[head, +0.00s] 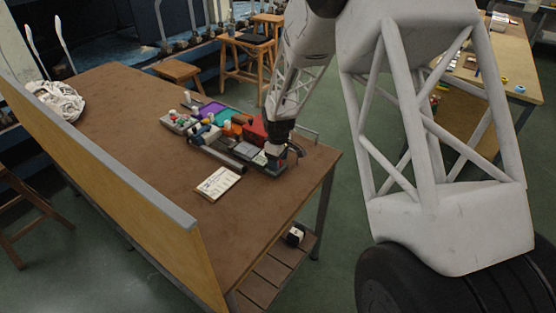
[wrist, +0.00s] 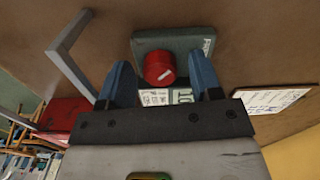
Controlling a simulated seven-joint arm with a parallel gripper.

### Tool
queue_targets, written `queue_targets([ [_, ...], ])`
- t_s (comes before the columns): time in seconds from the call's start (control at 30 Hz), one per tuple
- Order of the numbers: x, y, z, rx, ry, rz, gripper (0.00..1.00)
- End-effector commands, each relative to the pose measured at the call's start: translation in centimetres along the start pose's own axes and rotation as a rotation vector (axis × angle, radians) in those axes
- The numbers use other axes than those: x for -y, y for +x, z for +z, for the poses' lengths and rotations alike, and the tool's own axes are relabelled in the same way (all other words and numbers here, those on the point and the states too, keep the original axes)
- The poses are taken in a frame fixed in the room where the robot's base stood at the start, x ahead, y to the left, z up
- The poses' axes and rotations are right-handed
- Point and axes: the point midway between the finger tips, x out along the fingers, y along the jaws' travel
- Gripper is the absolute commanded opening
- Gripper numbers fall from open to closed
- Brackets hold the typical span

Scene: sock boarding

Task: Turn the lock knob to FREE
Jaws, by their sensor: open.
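The lock knob (wrist: 158,67) is a round red dial with a white pointer mark, seen in the wrist view. It sits on a dark grey-green plate (wrist: 178,43) with lettering at its right end and below the knob; the lettering is only partly readable. The white mark points down and to the right in that view. My gripper (wrist: 163,80) is open, its two blue fingers on either side of the knob. I cannot tell if they touch it. In the head view my gripper (head: 274,150) is at the right end of the board on the table, and the knob is hidden there.
A brown table (head: 130,130) carries the board with coloured pieces. A white printed card (head: 218,183) lies in front, also in the wrist view (wrist: 272,101). A grey metal bar (wrist: 70,65) stands left of the plate. A wooden panel (head: 110,180) edges the table; white cloth (head: 58,101) lies far left.

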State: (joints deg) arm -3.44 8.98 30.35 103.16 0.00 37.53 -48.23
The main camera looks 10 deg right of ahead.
Motion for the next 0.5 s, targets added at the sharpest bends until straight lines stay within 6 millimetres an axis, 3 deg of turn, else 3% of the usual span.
queue_targets([
  [0.5,0.04,-0.22,-0.06,-0.001,0.299,0.001,0.59],
])
